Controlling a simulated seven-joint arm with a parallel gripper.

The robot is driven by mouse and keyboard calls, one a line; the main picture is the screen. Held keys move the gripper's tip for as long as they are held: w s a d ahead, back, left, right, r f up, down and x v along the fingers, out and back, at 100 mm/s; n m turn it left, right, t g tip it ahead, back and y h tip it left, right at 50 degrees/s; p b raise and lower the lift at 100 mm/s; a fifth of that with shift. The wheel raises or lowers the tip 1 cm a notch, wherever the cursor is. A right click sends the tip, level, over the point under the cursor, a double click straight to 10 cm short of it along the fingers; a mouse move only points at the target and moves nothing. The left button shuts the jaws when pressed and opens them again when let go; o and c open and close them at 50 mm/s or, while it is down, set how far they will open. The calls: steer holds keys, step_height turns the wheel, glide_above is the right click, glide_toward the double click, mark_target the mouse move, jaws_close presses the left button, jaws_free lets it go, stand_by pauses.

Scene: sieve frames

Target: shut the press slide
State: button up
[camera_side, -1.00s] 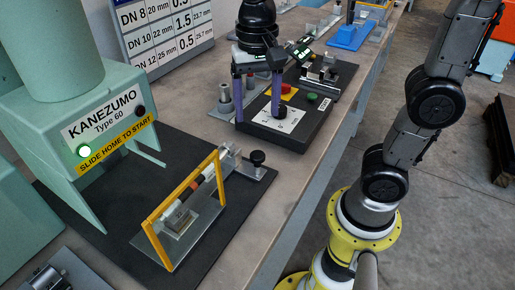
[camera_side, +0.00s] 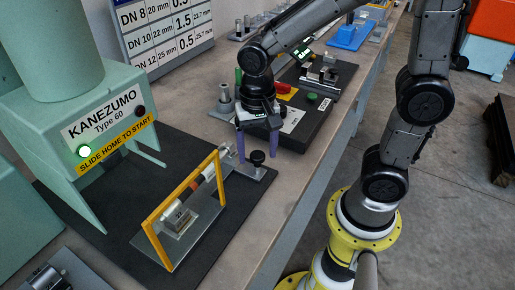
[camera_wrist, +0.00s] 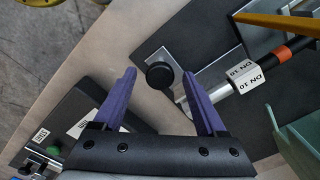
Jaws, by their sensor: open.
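The pale green press (camera_side: 60,120) has a lit green lamp and a sign reading "SLIDE HOME TO START". Its slide (camera_side: 190,235) is a grey plate with a yellow frame (camera_side: 150,245), standing out to the right of the press head on a dark base. A black round knob (camera_side: 257,157) is at the slide's right end; it also shows in the wrist view (camera_wrist: 160,75). My gripper (camera_side: 257,152) is open, its purple fingers pointing down. In the wrist view the knob appears between the fingertips (camera_wrist: 159,73); contact and the height gap cannot be told.
A black board with a green button (camera_side: 311,97) stands behind my gripper. A size chart (camera_side: 160,30) stands at the back. The bench's right edge is near.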

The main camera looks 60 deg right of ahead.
jaws_close()
stand_by(1.3)
